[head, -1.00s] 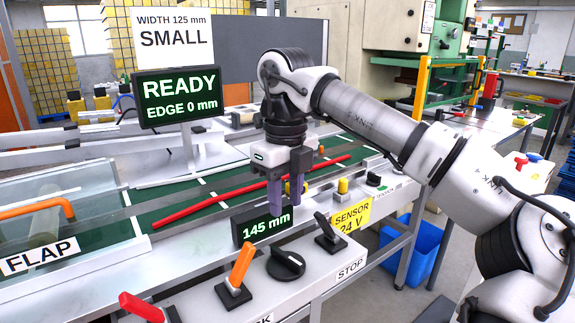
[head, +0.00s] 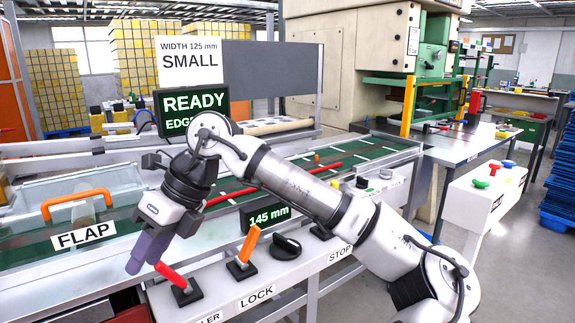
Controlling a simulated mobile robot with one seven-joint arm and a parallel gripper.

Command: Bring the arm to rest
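My gripper (head: 142,258) points down and to the left at the front left of the machine, its purple fingers close to the red lever (head: 178,282). The fingers overlap in this view, so I cannot tell their gap, nor whether they touch the lever. My arm reaches in from the lower right, bent over the control panel. The orange lock lever (head: 248,245) and the black knob (head: 287,246) stand to the right of the gripper.
The flap (head: 85,236) with its orange handle (head: 77,204) lies left of the gripper. A display (head: 265,216) reads 145 mm; the ready screen (head: 190,110) is partly hidden by my arm. A white box with buttons (head: 485,195) stands at right. Open floor shows at lower right.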

